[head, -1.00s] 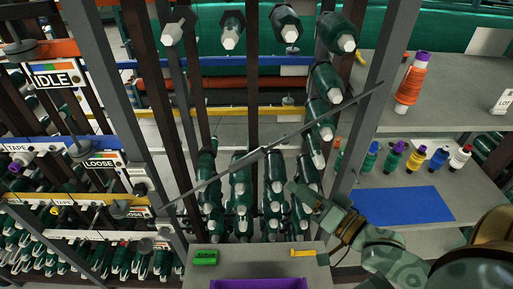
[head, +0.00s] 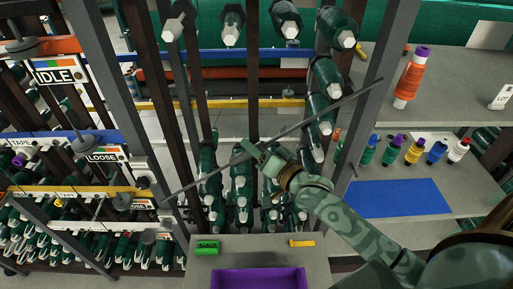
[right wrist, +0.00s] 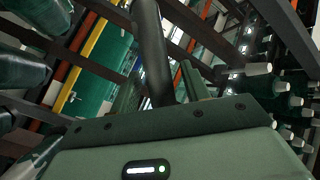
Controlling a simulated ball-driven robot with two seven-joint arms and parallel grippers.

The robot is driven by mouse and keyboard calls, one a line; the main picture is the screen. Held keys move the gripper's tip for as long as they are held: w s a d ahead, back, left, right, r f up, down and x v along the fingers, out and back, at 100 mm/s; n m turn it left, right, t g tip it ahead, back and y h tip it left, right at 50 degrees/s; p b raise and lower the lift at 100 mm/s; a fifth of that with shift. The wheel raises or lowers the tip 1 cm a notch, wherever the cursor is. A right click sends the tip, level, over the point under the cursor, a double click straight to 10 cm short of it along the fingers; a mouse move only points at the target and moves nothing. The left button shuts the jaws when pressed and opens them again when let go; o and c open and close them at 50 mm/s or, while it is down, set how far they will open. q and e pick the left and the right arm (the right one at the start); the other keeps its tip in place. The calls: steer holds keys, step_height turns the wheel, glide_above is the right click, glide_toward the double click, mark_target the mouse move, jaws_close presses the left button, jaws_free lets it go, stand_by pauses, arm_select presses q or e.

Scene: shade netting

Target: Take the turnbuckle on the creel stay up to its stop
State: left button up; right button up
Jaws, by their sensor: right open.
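The creel stay (head: 325,117) is a thin grey rod slanting up to the right across the creel frame. The turnbuckle (head: 239,155) is the thicker piece near its middle, partly hidden by my right gripper. My right gripper (head: 258,151) is open at the turnbuckle, its arm coming from the lower right. In the right wrist view a dark round bar (right wrist: 152,50) stands between the two spread fingers; I cannot tell whether either touches it. My left gripper is not in view.
Several green yarn cones (head: 240,190) hang behind the stay. Dark and grey uprights (head: 100,60) flank it. A grey ledge below holds a green block (head: 207,247), a yellow piece (head: 301,243) and a purple tray (head: 258,271). At right are shelves with small spools and a blue mat (head: 399,198).

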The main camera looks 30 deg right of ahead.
steer(key=c, duration=1)
steer(key=shift+f+n+y+b, duration=0.2)
steer(key=shift+n+y+b, duration=0.4)
steer(key=shift+b, duration=0.2)
steer(key=n+g+y+b, duration=0.1)
steer(key=n+y+b, duration=0.3)
steer(key=n+g+y+b, duration=0.2)
steer(key=n+y+b, duration=0.2)
steer(key=n+b, duration=0.1)
steer(key=n+g+y+b, duration=0.1)
steer(key=n+y+b, duration=0.3)
steer(key=b, duration=0.1)
steer(key=shift+f+n, duration=0.1)
steer(key=shift+n, duration=0.3)
steer(key=shift+r+n+g+y+b, duration=0.25)
steer(key=shift+n+g+y+b, duration=0.55)
steer(key=shift+n+g+b, duration=0.4)
steer(key=o, duration=1)
